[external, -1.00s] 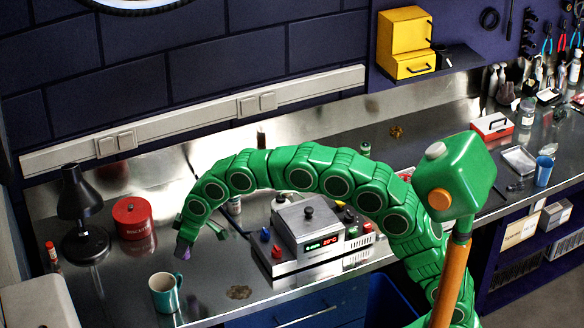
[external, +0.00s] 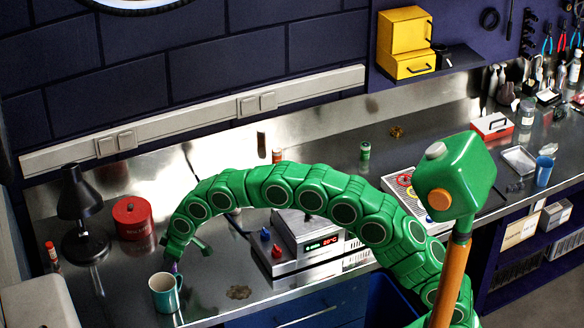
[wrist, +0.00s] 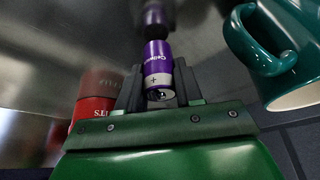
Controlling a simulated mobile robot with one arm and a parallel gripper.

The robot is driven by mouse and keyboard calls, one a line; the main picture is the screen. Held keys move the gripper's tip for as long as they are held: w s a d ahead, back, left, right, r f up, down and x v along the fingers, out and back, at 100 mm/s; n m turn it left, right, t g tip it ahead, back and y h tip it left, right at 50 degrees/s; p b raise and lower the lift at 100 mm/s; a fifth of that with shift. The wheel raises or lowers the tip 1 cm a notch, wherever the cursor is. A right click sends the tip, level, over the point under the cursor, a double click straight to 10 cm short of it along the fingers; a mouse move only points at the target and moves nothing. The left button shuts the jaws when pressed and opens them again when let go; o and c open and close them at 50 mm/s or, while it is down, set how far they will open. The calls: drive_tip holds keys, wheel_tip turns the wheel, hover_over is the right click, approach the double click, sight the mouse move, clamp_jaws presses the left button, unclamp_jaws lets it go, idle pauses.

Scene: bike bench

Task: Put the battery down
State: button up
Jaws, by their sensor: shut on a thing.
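The purple battery (wrist: 157,58) is held between the fingers of my gripper (wrist: 156,88) in the wrist view. Its plus-marked end faces the camera, and its far end points at the shiny metal bench, where a dark purple reflection shows close to it. In the external view the battery (external: 175,267) is a small purple spot under my gripper (external: 172,257), low over the bench (external: 215,275) just behind the mug. I cannot tell whether its far end touches the metal.
A teal mug (external: 165,293) stands very near my gripper; it also shows in the wrist view (wrist: 272,62). A red tin (external: 133,218) and black lamp (external: 85,240) are to the left. A device with a lit display (external: 318,245) stands to the right.

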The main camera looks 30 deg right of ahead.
drive_tip(key=shift+f, duration=0.65)
drive_tip(key=o, duration=1.1)
